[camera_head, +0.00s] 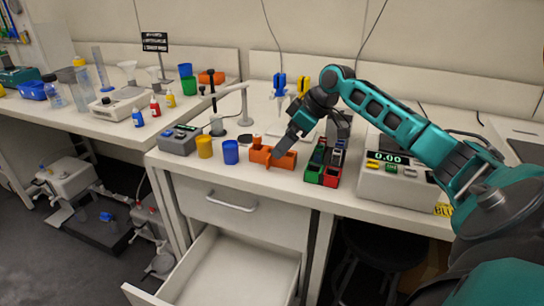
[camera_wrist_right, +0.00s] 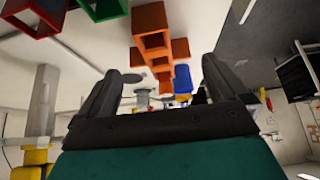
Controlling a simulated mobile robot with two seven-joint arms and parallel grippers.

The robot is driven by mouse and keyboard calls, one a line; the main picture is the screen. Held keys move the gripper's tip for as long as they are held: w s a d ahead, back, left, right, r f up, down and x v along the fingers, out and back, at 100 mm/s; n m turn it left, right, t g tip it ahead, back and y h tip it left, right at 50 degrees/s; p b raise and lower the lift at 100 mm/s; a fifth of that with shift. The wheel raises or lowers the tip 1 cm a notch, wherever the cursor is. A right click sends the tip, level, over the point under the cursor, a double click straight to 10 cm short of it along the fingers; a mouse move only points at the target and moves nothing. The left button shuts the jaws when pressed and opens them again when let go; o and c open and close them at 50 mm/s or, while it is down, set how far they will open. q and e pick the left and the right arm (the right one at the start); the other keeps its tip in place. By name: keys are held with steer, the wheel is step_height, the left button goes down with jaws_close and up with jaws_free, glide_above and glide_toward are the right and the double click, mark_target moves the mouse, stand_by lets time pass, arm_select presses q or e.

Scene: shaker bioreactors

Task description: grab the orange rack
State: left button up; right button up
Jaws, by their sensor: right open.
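The orange rack (camera_head: 261,156) stands near the front edge of the bench, between a blue cup and the red and green racks. My right gripper (camera_head: 279,150) reaches down to it from the upper right and covers part of it in the head view. In the right wrist view the orange rack (camera_wrist_right: 152,42) shows beyond the open fingers (camera_wrist_right: 160,82), and no part of it is clearly clamped. I cannot tell whether a finger touches it. My left gripper is not in view.
A blue cup (camera_head: 230,152) and a yellow cup (camera_head: 205,147) stand left of the rack. The green rack (camera_head: 316,163) and red rack (camera_head: 333,172) stand close on its right, then a scale (camera_head: 398,178). An open drawer (camera_head: 235,270) juts out below.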

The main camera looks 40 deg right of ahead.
steer(key=x, duration=0.6)
steer(key=shift+w+r, duration=0.25)
steer(key=shift+w+a+f, duration=0.1)
steer(key=shift+w+f, duration=0.05)
steer(key=shift+f, duration=0.1)
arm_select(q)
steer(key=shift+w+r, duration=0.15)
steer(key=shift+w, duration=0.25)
arm_select(e)
steer(key=c, duration=0.7)
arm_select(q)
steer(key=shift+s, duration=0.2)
arm_select(e)
steer(key=shift+r, duration=0.1)
